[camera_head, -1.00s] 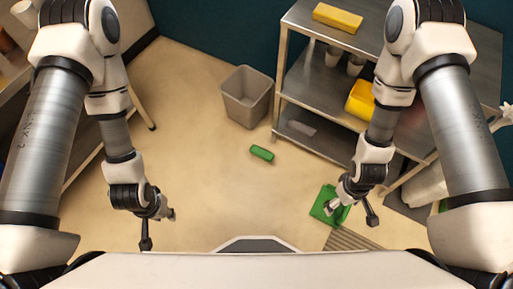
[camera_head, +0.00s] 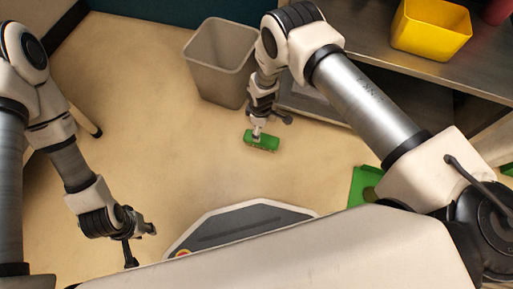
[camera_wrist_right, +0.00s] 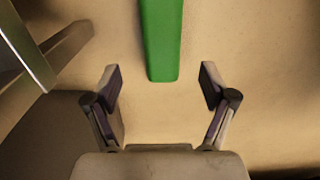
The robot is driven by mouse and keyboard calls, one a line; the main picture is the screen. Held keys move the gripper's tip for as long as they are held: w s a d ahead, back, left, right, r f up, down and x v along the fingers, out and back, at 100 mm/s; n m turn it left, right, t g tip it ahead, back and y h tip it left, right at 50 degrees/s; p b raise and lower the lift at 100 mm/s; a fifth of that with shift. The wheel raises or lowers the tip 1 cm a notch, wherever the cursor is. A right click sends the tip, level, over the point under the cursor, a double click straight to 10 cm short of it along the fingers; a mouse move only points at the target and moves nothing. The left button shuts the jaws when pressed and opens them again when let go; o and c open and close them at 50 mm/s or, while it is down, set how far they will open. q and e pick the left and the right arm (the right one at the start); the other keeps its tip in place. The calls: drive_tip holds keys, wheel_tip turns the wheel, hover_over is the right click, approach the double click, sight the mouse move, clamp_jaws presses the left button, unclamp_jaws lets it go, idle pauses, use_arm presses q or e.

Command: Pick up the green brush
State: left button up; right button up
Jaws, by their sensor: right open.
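The green brush (camera_head: 262,142) lies on the floor in front of the grey bin in the head view. In the right wrist view the brush (camera_wrist_right: 161,40) runs down from the top edge, and its near end sits just beyond and between the spread fingers. My right gripper (camera_head: 257,134) reaches down over the brush in the head view; in the right wrist view the right gripper (camera_wrist_right: 160,84) is open and empty. My left gripper (camera_head: 146,229) hangs at the lower left, away from the brush; its fingers are too small to judge.
A grey bin (camera_head: 219,65) stands just behind the brush. A metal shelf (camera_head: 366,50) with a yellow container (camera_head: 430,28) is at the right. A green dustpan (camera_head: 361,184) lies partly hidden by my right arm. Floor left of the brush is clear.

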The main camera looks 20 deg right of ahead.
sight(261, 138)
drive_tip(key=f+b, duration=0.1)
drive_tip(key=f, duration=0.2)
drive_tip(key=f+b, duration=0.4)
drive_tip(key=f, duration=0.1)
drive_tip(key=shift+s+d+f, duration=0.15)
drive_tip(key=shift+s+f, duration=0.15)
drive_tip(key=shift+f, duration=0.05)
use_arm(q)
wheel_tip(261, 138, down, 6)
drive_tip(key=shift+w+r, duration=0.1)
drive_tip(key=shift+w, duration=0.05)
use_arm(e)
drive_tip(key=shift+r, duration=0.2)
